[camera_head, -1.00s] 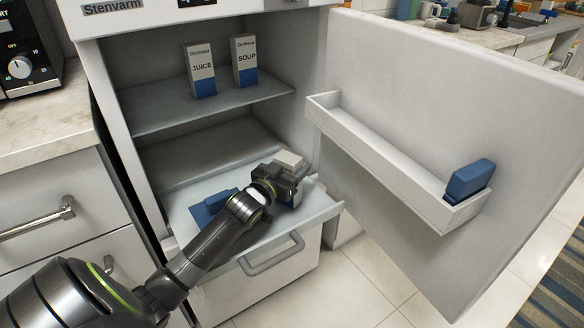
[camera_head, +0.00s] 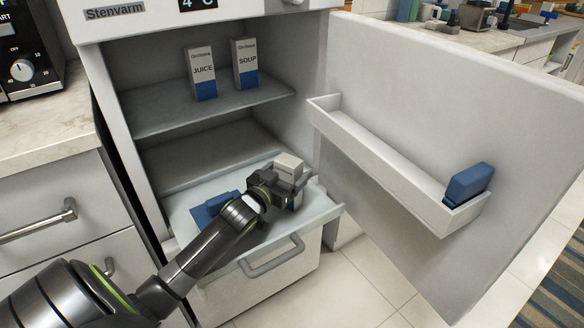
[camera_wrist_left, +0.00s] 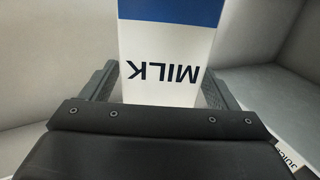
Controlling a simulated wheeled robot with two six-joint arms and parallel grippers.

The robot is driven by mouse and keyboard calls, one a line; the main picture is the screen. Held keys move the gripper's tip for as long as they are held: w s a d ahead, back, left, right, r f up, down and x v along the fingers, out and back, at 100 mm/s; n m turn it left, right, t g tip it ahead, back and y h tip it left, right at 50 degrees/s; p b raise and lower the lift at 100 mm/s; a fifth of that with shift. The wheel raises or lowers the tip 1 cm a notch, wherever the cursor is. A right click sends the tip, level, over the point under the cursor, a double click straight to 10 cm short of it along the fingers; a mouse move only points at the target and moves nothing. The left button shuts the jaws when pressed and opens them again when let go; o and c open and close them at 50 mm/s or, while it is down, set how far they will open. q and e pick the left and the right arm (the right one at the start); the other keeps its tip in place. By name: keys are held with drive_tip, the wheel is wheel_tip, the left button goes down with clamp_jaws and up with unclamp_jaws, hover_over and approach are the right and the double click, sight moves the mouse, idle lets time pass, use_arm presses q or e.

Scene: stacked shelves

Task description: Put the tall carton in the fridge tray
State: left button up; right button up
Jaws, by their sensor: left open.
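A white carton with a blue band, marked MILK (camera_wrist_left: 170,50), stands between the two fingers of my left gripper (camera_head: 284,184). The top of this milk carton (camera_head: 289,162) also shows in the head view, at the pulled-out drawer-like tray (camera_head: 325,206) low in the fridge. My left gripper is open, with one finger on each side of the carton; whether they touch it I cannot tell. A white tray (camera_head: 375,165) is fixed on the open fridge door. My right gripper does not show.
A JUICE carton (camera_head: 202,72) and a SOUP carton (camera_head: 246,64) stand on the upper shelf (camera_head: 150,115). A blue item (camera_head: 215,205) lies in the drawer. A blue box (camera_head: 468,184) leans in the door tray's near end; the rest of that tray is empty.

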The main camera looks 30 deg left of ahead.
use_arm(q)
drive_tip(key=s, duration=0.4)
drive_tip(key=shift+s+p, duration=0.1)
drive_tip(key=shift+p, duration=0.2)
drive_tip(key=shift+s, duration=0.7)
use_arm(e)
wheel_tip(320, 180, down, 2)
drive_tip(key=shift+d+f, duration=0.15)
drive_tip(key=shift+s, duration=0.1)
